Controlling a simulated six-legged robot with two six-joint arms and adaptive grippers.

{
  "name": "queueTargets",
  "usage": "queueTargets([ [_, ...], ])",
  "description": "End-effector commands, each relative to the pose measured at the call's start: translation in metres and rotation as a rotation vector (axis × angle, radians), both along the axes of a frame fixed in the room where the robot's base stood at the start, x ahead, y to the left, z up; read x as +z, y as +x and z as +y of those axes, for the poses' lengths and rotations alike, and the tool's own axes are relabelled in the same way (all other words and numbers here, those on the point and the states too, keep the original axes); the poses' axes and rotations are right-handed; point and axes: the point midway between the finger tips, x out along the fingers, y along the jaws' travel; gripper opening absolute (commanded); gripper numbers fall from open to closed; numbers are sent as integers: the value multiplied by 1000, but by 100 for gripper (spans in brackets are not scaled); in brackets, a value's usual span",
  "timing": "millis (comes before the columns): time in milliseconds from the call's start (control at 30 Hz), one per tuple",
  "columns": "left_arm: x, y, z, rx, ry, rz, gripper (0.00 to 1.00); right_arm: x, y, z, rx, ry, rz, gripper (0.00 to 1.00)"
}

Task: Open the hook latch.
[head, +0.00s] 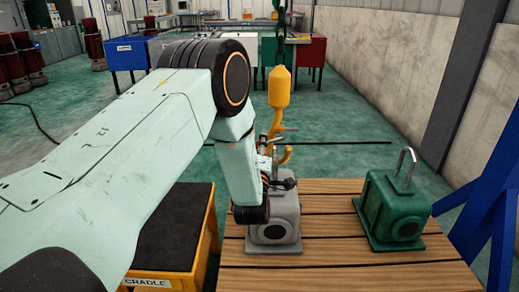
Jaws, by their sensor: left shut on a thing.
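The yellow hook (279,92) hangs from a dark chain, upright above the grey block, with its curved lower end behind my gripper. My left arm comes in from the left and bends down in front of the hook. My left gripper (272,160) is at the hook's throat, shut on the hook latch. The latch itself and the exact contact are mostly hidden by the gripper and wrist. My right gripper is not in view.
A grey block (275,230) stands on the slatted wooden table (340,272) below the hook. A green block with a metal shackle (393,208) stands to the right. A yellow-framed cradle (204,240) is at left. Blue steelwork (490,215) borders the right side.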

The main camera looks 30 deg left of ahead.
Motion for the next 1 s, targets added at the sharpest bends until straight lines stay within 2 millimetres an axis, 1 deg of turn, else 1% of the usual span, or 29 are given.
queueTargets([
  [33, -5, 1, -2, 0, -33, -26, 0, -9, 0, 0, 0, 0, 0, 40],
  [100, -9, 1, -3, -1, -87, -59, 0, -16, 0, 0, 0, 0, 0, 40],
  [400, -19, 4, -8, 2, -280, -178, 0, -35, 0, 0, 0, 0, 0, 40],
  [700, -22, 6, -12, 2, -389, -244, 0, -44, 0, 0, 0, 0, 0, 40],
  [1000, -23, 7, -14, 4, -420, -264, 0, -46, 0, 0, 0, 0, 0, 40],
])
